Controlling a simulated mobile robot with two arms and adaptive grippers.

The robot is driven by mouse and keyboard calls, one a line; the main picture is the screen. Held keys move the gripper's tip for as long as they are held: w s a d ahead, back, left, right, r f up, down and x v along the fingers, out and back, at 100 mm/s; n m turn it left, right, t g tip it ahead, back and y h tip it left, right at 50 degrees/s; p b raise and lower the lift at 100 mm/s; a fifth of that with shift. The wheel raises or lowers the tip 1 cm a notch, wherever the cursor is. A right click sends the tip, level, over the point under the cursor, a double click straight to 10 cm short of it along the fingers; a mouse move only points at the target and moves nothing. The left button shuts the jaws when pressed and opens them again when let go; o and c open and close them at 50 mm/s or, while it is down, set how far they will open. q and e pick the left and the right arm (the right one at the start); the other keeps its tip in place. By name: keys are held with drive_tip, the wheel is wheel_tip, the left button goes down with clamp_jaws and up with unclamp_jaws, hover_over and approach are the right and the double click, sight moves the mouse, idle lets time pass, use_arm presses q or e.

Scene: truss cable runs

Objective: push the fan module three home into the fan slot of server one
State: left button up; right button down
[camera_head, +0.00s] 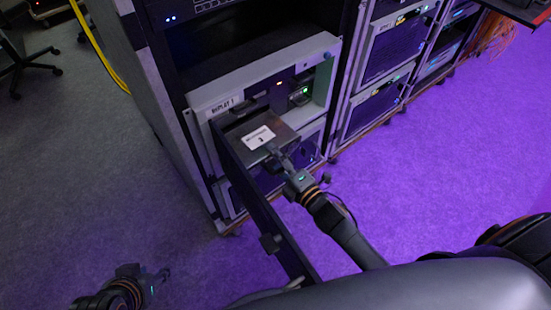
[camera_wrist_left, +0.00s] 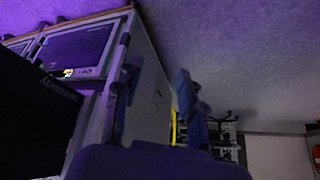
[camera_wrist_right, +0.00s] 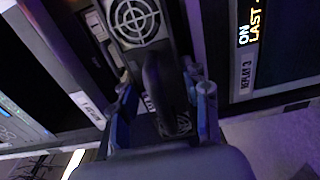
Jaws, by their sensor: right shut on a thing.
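The fan module (camera_head: 280,130) is a grey box with a white label on top. It juts out from the front of server one, whose pale frame (camera_head: 203,97) carries a "REPLAY 1" label. How deep it sits in its slot is hidden. My right gripper (camera_head: 277,155) is at its outer face, shut on its handle. In the right wrist view the black handle (camera_wrist_right: 163,85) lies between the fingers (camera_wrist_right: 165,100), below a round fan grille (camera_wrist_right: 135,18). My left gripper (camera_head: 148,273) is low at the left, fingers apart and empty; it also shows in the left wrist view (camera_wrist_left: 158,95).
A long dark panel (camera_head: 260,205) stands out from server one's left side, close to the module and my right gripper. Orange and green lights (camera_head: 303,91) glow inside the server front. More racks (camera_head: 395,45) stand at right. Open floor (camera_head: 75,180) lies left.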

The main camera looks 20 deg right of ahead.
use_arm(q)
drive_tip(key=shift+s, duration=0.2)
use_arm(e)
drive_tip(key=shift+r, duration=0.2)
idle(0.3)
use_arm(q)
drive_tip(key=shift+s+a+f+g, duration=0.15)
drive_tip(key=shift+s+g, duration=0.1)
drive_tip(key=shift+s, duration=0.15)
drive_tip(key=shift+s+a+f+g, duration=0.1)
drive_tip(key=shift+s+f+g, duration=0.05)
drive_tip(key=shift+s+g, duration=0.15)
use_arm(e)
drive_tip(key=shift+w, duration=0.1)
use_arm(q)
drive_tip(key=shift+s+a+g, duration=0.1)
drive_tip(key=shift+s+g, duration=0.15)
drive_tip(key=shift+s, duration=0.15)
drive_tip(key=shift+w, duration=0.15)
use_arm(e)
drive_tip(key=shift+w, duration=0.15)
use_arm(q)
drive_tip(key=shift+w+d+r+t, duration=0.15)
drive_tip(key=shift+w+t, duration=0.15)
drive_tip(key=shift+w, duration=0.15)
drive_tip(key=shift+w+d+r+t, duration=0.1)
drive_tip(key=shift+w+d+t, duration=0.05)
drive_tip(key=shift+w+t, duration=0.2)
use_arm(e)
drive_tip(key=shift+x, duration=0.85)
